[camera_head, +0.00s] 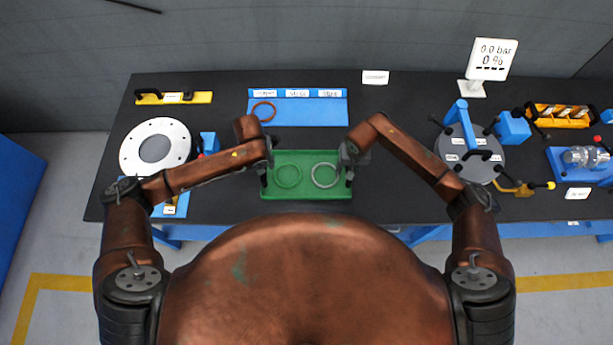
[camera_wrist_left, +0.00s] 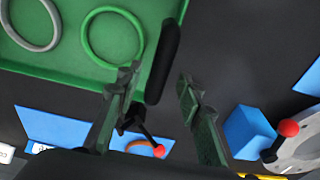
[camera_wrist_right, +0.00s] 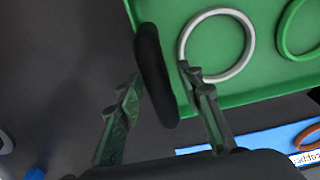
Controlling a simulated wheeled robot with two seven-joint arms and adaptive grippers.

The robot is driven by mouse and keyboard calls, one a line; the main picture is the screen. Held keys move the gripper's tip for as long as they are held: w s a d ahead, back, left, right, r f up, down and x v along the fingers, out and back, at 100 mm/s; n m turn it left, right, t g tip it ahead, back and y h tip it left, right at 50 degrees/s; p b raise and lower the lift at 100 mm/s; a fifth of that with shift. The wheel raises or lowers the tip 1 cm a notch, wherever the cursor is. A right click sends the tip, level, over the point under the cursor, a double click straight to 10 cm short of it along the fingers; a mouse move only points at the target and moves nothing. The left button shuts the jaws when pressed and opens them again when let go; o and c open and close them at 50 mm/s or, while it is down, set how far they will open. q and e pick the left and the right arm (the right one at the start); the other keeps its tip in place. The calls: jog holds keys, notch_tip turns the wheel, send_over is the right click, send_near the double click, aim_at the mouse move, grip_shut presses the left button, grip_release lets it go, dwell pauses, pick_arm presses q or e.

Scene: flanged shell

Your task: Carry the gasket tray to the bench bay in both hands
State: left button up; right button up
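The green gasket tray (camera_head: 305,194) lies on the dark bench near its front edge, with a green ring (camera_head: 288,176) and a grey ring (camera_head: 325,175) in it. It has a black handle at each end. My left gripper (camera_head: 264,166) is at the left end; in the left wrist view its open fingers stand either side of the left handle (camera_wrist_left: 164,60). My right gripper (camera_head: 348,166) is at the right end; in the right wrist view its open fingers stand either side of the right handle (camera_wrist_right: 155,75). I cannot tell whether any finger touches a handle.
Behind the tray is a blue board (camera_head: 320,112) with labels and a copper ring (camera_head: 264,111). A white flanged disc (camera_head: 156,147) lies at the left. A grey round fixture (camera_head: 470,150) with blue parts stands at the right. A small display (camera_head: 492,60) stands behind it.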

jog(key=shift+r, duration=0.1)
pick_arm(q)
notch_tip(320, 180, up, 9)
jog(key=s, duration=0.1)
pick_arm(e)
jog(key=r, duration=0.4)
jog(key=s+r, duration=0.1)
jog(key=r, duration=0.6)
jog(key=shift+s+r, duration=0.25)
jog(key=shift+r, duration=0.1)
pick_arm(q)
jog(key=shift+s+r, duration=0.1)
